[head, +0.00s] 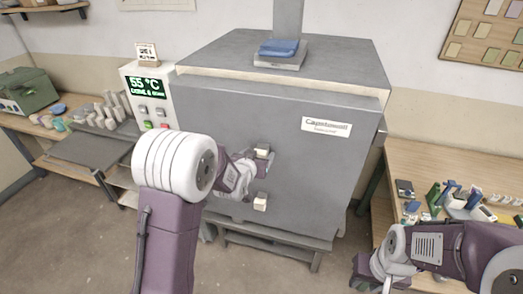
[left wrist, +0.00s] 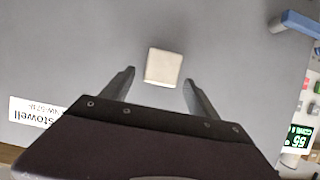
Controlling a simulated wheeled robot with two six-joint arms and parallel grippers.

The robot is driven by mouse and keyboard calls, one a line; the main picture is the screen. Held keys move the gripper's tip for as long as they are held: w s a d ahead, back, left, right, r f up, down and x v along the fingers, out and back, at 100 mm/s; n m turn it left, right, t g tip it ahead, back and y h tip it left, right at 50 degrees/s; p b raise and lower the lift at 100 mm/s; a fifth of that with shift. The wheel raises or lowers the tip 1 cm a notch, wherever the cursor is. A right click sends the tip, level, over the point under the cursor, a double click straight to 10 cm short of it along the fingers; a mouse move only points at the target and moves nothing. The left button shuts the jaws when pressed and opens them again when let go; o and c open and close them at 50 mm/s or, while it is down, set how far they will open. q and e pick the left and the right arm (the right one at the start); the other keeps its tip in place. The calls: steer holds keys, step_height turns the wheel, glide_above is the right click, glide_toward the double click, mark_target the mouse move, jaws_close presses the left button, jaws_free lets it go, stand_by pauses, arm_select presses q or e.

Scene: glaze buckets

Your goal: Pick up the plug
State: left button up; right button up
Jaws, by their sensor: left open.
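Two small cream plugs sit on the grey kiln front (head: 225,115), an upper plug (head: 263,150) and a lower plug (head: 260,202). My left gripper (head: 260,163) is at the kiln front beside the upper plug. In the left wrist view, one cream plug (left wrist: 163,67), seemingly the upper one, lies just beyond and between the open fingertips (left wrist: 158,78) with gaps on both sides. The left fingers are partly hidden in the head view. My right gripper (head: 370,272) is low at the right, away from the plugs; its fingers are unclear.
A control box (head: 148,95) with a green display stands left of the kiln. A blue object (head: 278,47) rests on the kiln top. A right workbench (head: 430,165) carries small tools, and a left bench holds a green case (head: 27,90). Floor is clear in front.

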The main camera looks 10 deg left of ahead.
mark_target(261, 151)
arm_select(q)
steer(key=p+x, duration=0.1)
steer(key=x, duration=0.2)
steer(key=shift+w+f, duration=0.15)
steer(key=shift+w, duration=0.2)
steer(key=shift+w+d+f, duration=0.1)
steer(key=shift+w, duration=0.05)
steer(key=shift+c, duration=0.9)
steer(key=c, duration=0.5)
jaws_close()
arm_select(e)
steer(key=shift+d+r, duration=0.15)
steer(key=shift+r, duration=0.7)
